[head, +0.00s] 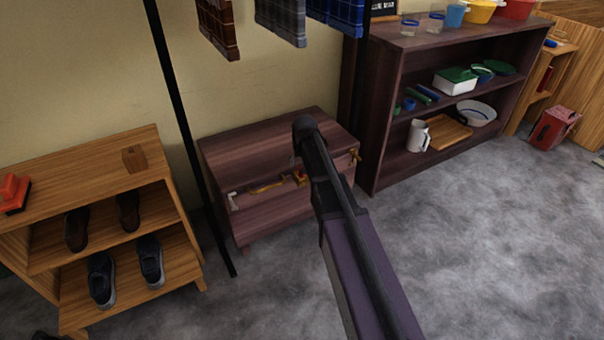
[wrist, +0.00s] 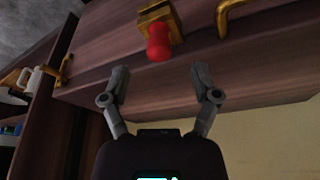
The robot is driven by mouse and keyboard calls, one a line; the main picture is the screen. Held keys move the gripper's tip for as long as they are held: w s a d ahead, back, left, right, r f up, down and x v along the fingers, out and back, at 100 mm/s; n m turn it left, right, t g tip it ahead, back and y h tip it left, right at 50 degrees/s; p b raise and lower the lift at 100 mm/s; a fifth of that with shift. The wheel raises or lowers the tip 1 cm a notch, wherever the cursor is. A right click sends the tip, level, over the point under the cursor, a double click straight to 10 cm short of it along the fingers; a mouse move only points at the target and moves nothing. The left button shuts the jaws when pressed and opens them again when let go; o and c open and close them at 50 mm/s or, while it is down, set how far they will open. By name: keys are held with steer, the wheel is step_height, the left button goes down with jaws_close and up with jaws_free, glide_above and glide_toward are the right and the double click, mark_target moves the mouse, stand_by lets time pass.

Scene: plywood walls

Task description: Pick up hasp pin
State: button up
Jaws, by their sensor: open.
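The hasp pin (wrist: 158,45) shows in the wrist view as a short red knob in a brass hasp (wrist: 153,14) on the front of a dark wooden chest (wrist: 105,50). In the head view a bit of red pin (head: 299,174) shows on the chest (head: 225,152) front, partly behind my arm. My gripper (wrist: 160,72) is open and empty, its two fingers spread wide. In the wrist view the red knob lies just beyond the fingertips, roughly centred between them, with no visible contact. My arm hides the gripper in the head view.
Brass handles (head: 268,187) sit on the chest front. A shoe rack (head: 100,170) stands left, with a thin black post (head: 185,120) beside it. A dark shelf (head: 385,110) holding dishes stands right. Clothes (head: 280,18) hang above. The grey floor (head: 480,230) at right is clear.

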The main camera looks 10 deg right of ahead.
mark_target(302, 176)
steer(key=shift+b+x, duration=2.45)
steer(key=shift+x, duration=0.15)
steer(key=shift+w+d, duration=0.1)
steer(key=shift+w, duration=0.05)
steer(key=shift+r, duration=0.1)
jaws_close()
